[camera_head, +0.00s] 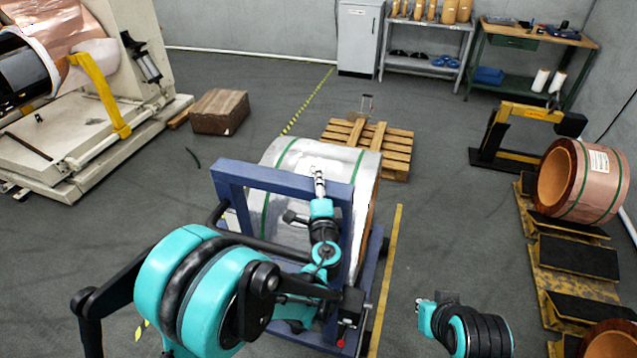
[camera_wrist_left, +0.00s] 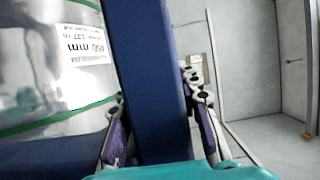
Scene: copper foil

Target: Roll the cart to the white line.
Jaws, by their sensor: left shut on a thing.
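The cart (camera_head: 262,177) is a blue frame low in the middle of the head view. It carries a large coil (camera_head: 335,158) in silvery wrap with green bands. My left gripper (camera_head: 319,182) is at the cart's upper bar. In the left wrist view, the fingers of my left gripper (camera_wrist_left: 157,112) sit on both sides of a blue bar (camera_wrist_left: 150,60) and are shut on it. My right arm shows low at the right, and its gripper (camera_head: 421,304) is too small to read, apart from the cart. I cannot pick out a white line on the floor for certain.
A wooden pallet (camera_head: 393,150) lies beyond the coil. A yellow line (camera_head: 389,270) runs along the cart's right side, and a yellow-black line (camera_head: 308,100) crosses the floor behind. Copper coils (camera_head: 590,180) stand right. A brown box (camera_head: 219,112) and a machine (camera_head: 100,150) are left.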

